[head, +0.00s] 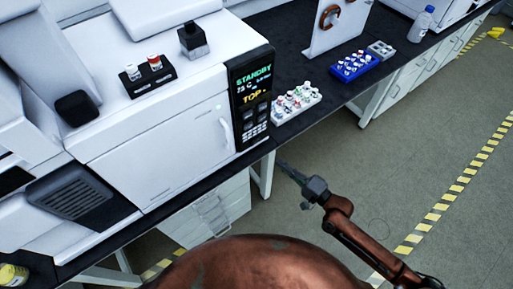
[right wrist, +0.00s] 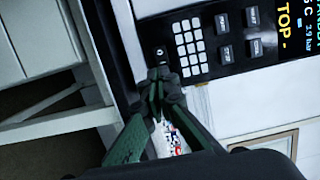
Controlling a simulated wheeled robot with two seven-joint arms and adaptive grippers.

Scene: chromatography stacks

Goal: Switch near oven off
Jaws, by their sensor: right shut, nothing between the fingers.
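The near oven (head: 155,125) is a white box on the dark bench, with a door handle and a black control panel (head: 250,100). The panel reads "STANDBY" and "TOP". In the right wrist view the panel (right wrist: 240,65) shows sideways, with a white keypad (right wrist: 189,48), several grey buttons and a small dark part with a pale mark (right wrist: 162,54), possibly a switch. My right gripper (head: 281,166) is shut and empty, in front of the bench and below the panel. In the right wrist view its fingertips (right wrist: 160,76) appear just beside the dark part; contact cannot be told. My left gripper is out of view.
A white vial rack (head: 297,103) stands right of the panel, with a blue rack (head: 354,66) farther along. A small vial holder (head: 147,75) and a black-topped block (head: 193,42) sit on the oven.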

